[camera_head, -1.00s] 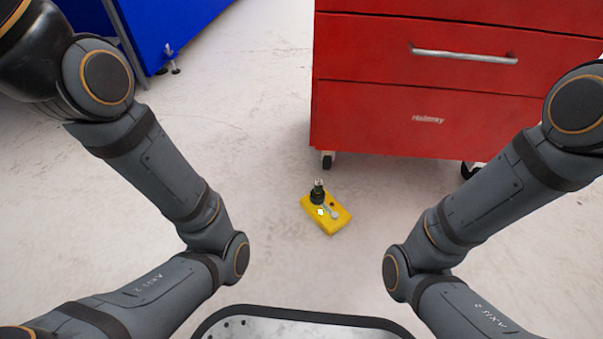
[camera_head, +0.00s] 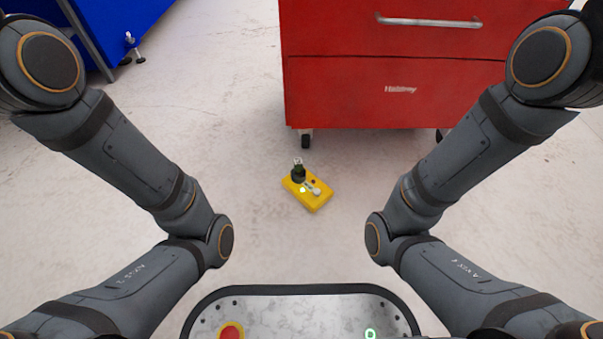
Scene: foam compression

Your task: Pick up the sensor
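A small yellow box (camera_head: 318,201) with a black upright knob-like part (camera_head: 298,174) and a pale lever lies on the floor, a little above the picture's middle bottom. It appears to be the sensor. It lies between my two arms and apart from both. My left arm comes in from the left and my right arm from the right, both bent, but neither gripper is in the picture.
A red drawer cabinet (camera_head: 390,100) on casters (camera_head: 306,140) stands just behind the yellow box. A blue cabinet (camera_head: 120,25) with a levelling foot stands at the upper left. The pale floor (camera_head: 215,125) between them is clear.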

